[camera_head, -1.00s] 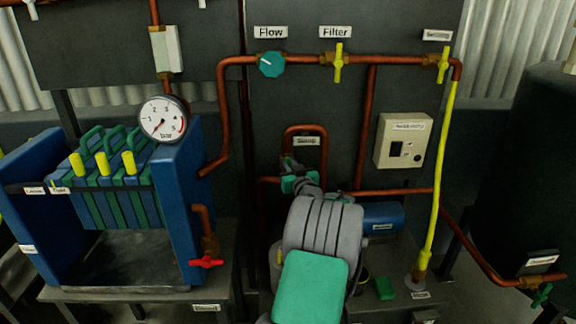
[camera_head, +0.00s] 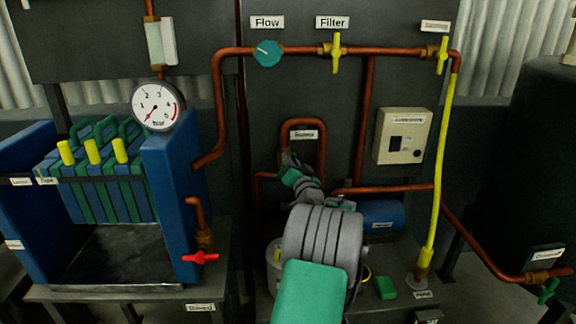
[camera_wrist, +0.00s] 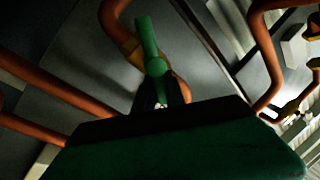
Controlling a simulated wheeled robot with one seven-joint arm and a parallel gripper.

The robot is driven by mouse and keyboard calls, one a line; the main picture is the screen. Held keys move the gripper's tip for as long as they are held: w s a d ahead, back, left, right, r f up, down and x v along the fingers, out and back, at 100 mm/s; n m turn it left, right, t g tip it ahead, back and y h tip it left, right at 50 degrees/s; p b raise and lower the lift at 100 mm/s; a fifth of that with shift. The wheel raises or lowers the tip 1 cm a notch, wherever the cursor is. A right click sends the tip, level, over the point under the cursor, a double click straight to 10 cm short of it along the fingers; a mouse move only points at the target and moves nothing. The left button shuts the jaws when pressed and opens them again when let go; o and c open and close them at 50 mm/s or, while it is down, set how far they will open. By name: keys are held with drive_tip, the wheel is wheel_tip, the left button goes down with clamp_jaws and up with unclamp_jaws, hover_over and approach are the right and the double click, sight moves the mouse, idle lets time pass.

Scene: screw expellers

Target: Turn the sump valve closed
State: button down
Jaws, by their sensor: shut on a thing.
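The sump valve shows in the wrist view as a green lever (camera_wrist: 149,40) on a brass body (camera_wrist: 132,50) joined to a copper pipe. My gripper (camera_wrist: 160,98) is shut on the lower part of the green lever, whose upper part sticks out beyond the dark fingertips. In the head view my gripper (camera_head: 287,160) is at the left leg of the looped copper pipe, just below a white label (camera_head: 304,134). My own wrist and fingers hide most of the valve there, so its angle to the pipe is hard to tell.
A blue motor (camera_head: 383,214) and a control box (camera_head: 402,136) lie right of my arm. A filter press (camera_head: 100,190) with a red-handled tap (camera_head: 201,257) stands left. A yellow hose (camera_head: 438,170) runs down at the right. Copper pipes surround my gripper.

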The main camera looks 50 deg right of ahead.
drive_tip(key=m, duration=0.1)
drive_tip(key=m+h, duration=0.1)
drive_tip(key=m, duration=0.1)
drive_tip(key=shift+s+d+f, duration=0.15)
drive_tip(key=shift+s+f, duration=0.05)
drive_tip(key=shift+f, duration=0.1)
drive_tip(key=m, duration=0.1)
drive_tip(key=m+h, duration=0.1)
drive_tip(key=m, duration=0.1)
drive_tip(key=shift+s+d+f+m, duration=0.15)
drive_tip(key=shift+m, duration=0.15)
drive_tip(key=shift+s+d+f+m+g+h+p, duration=0.1)
drive_tip(key=shift+f+m+g+h+p, duration=0.2)
drive_tip(key=shift+m+p, duration=0.8)
drive_tip(key=shift+a+f+m+g+h+p, duration=0.15)
drive_tip(key=shift+m+g+h+p, duration=0.25)
drive_tip(key=shift+m+p, duration=0.65)
drive_tip(key=shift+s+d+f+m+g+h+p, duration=0.15)
drive_tip(key=shift+f+m+g+h+p, duration=0.35)
drive_tip(key=shift+m, duration=0.95)
drive_tip(key=shift+w+r, duration=0.1)
drive_tip(key=shift+r, duration=0.05)
drive_tip(key=c, duration=1.4)
unclamp_jaws()
